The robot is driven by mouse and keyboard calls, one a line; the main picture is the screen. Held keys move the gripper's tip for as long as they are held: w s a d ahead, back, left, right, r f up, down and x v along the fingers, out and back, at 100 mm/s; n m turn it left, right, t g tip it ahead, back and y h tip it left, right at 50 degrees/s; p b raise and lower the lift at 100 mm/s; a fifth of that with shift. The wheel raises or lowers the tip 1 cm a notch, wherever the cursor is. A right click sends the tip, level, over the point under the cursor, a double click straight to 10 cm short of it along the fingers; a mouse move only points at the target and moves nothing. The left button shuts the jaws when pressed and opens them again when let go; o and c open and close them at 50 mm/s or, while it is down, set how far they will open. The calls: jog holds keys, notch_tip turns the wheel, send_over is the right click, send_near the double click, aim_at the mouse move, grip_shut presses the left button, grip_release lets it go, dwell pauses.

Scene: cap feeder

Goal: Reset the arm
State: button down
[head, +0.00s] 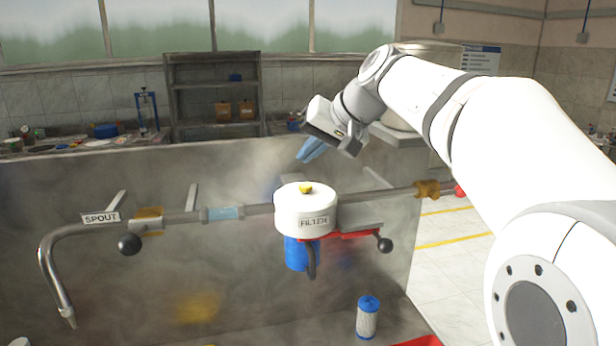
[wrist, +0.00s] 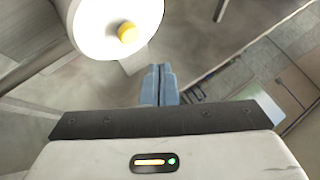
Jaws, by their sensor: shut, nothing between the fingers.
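My gripper (head: 311,148) is at the end of my white arm, in the upper middle of the head view, above and behind the white filter housing. Its blue fingers are together with nothing between them. In the wrist view my gripper (wrist: 159,72) also shows shut and empty. The white housing (head: 290,213), labelled FILTER, has a yellow knob (head: 306,188) on top and a blue part (head: 297,254) below it. The fingers are apart from the housing. In the wrist view the housing (wrist: 88,25) with its yellow knob (wrist: 128,33) is at the upper left.
A pipe (head: 180,217) runs across the grey panel to a curved spout (head: 50,260) at the left. Black-knobbed levers (head: 130,244) and a red bracket (head: 350,236) stick out. A blue-capped cartridge (head: 367,318) stands below right. Shelves (head: 214,90) stand behind.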

notch_tip(320, 180, up, 2)
jog(key=shift+r+p, duration=0.1)
jog(key=shift+p, duration=0.4)
jog(key=s+d+f+g+h, duration=0.1)
jog(key=s+d+f+h, duration=0.2)
jog(key=s+f, duration=1)
jog(key=s+d+f+g+h, duration=0.1)
jog(key=s+d+f+h, duration=0.2)
jog(key=s+d+f, duration=0.5)
jog(key=s+f, duration=0.5)
jog(key=f, duration=0.1)
jog(key=shift+s+g+h+b, duration=0.15)
jog(key=shift+g+h+b, duration=0.2)
jog(key=shift+g+h, duration=0.05)
jog(key=shift+d+f, duration=0.1)
